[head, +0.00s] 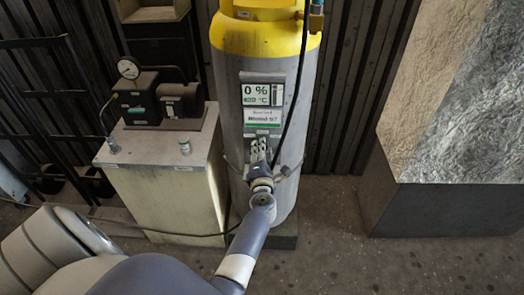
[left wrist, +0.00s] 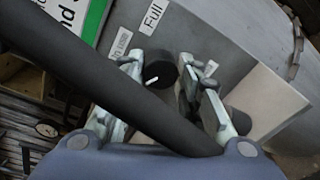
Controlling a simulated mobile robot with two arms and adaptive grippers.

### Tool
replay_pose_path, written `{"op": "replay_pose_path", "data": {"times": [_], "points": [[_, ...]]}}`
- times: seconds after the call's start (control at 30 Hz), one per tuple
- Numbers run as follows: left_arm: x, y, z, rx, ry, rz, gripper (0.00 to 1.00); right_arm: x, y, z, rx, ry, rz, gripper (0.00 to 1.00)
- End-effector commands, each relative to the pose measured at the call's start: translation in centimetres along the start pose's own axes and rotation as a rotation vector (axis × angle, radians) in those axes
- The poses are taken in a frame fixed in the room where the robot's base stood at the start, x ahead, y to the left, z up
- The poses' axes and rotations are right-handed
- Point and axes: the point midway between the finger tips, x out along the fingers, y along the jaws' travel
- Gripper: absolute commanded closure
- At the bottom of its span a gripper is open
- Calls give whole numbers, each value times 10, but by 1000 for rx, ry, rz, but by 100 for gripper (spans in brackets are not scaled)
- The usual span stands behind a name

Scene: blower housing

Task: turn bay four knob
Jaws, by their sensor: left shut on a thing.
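A black round knob (left wrist: 160,76) with a white pointer mark sits on the grey face of a cylinder. The cylinder (head: 287,185) is grey with a yellow top and stands upright in the head view. My left gripper (head: 262,165) is at the cylinder's front, below its display panel (head: 262,100), and hides the knob in the head view. In the left wrist view the fingers of my left gripper (left wrist: 160,80) are on both sides of the knob, shut on it. A thick black hose crosses in front and hides part of the fingers. My right gripper is not in view.
A "Full" label (left wrist: 153,15) is above the knob. A dark round shape (left wrist: 236,122) shows beyond the right finger. A pale cabinet (head: 160,185) with a gauge unit (head: 150,97) stands left of the cylinder. A large block (head: 430,205) stands right, with bare floor between.

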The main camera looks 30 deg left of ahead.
Motion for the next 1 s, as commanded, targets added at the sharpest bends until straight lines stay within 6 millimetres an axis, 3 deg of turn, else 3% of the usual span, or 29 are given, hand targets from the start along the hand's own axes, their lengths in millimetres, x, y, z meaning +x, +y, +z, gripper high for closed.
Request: {"op": "replay_pose_path", "data": {"times": [0.5, 0.53, 0.6, 1.0], "points": [[0, -1, 0, -21, -1, -3, 92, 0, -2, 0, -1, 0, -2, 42], [0, -1, 0, -21, -1, -3, 62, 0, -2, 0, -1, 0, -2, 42], [0, -1, 0, -20, -1, -3, 48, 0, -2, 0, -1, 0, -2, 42], [0, 0, 0, 0, 0, 0, 48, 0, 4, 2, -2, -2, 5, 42]]}}
